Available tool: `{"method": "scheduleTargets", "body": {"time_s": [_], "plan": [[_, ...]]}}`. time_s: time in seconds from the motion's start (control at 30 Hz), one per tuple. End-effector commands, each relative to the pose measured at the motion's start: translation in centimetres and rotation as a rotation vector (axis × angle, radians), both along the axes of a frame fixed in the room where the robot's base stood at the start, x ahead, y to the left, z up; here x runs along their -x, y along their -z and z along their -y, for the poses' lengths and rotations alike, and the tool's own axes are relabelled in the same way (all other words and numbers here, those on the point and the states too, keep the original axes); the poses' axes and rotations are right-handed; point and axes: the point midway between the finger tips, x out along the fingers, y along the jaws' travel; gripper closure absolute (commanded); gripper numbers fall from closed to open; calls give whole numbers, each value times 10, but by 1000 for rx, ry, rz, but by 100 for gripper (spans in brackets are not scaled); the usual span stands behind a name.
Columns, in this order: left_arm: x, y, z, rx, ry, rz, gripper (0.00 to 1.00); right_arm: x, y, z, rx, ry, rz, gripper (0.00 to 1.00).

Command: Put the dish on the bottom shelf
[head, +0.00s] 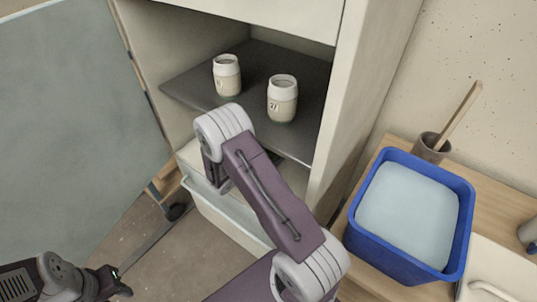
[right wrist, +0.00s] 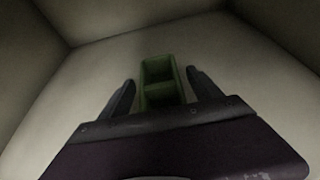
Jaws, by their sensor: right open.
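A green dish with a divider (right wrist: 163,92) rests on the pale floor of a cabinet compartment (right wrist: 75,100) in the right wrist view. My right gripper (right wrist: 160,77) is open, with one finger on each side of the dish. A gap shows between each finger and the dish. In the head view my right arm reaches into the cabinet below the dark shelf (head: 200,84), and the dish is hidden there. My left gripper (head: 118,284) is at the lower left, away from the cabinet; its jaws are too small to read.
Two pale jars (head: 227,75) (head: 282,98) stand on the dark shelf above my right arm. The grey cabinet door (head: 75,110) stands open at left. A blue bucket (head: 467,225) and a brown cup with a wooden tool (head: 431,149) are on the wooden counter at right.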

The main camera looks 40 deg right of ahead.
Motion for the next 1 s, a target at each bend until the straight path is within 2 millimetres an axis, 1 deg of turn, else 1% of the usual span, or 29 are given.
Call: {"method": "scheduleTargets", "body": {"time_s": [0.07,0.17,0.3,0.43,0.5,0.6,0.77,0.83,0.87,0.9,0.97,1.0], "plan": [[0,-6,0,0,0,0,64,1,-7,-8,0,-3,0,26],[0,-15,0,0,0,0,64,7,-18,-29,-1,-7,1,26],[0,-27,0,0,0,0,64,17,-33,-63,0,-6,0,26],[0,-34,0,0,0,0,64,24,-42,-88,0,-5,1,26],[0,-36,0,0,0,0,64,27,-46,-97,0,-4,1,26],[0,-38,0,0,0,0,64,30,-48,-105,1,-2,1,26],[0,-37,0,0,0,0,64,34,-48,-106,-8,14,3,26],[0,-37,0,0,0,0,64,53,-50,-100,-76,115,27,26],[0,-37,0,0,0,0,64,68,-51,-97,-132,194,47,26],[0,-37,0,0,0,0,64,94,-52,-97,-231,333,90,26],[0,-37,0,0,0,0,64,135,-50,-107,-415,581,185,26],[0,-37,0,0,0,0,64,157,-49,-122,-542,750,266,26]]}}
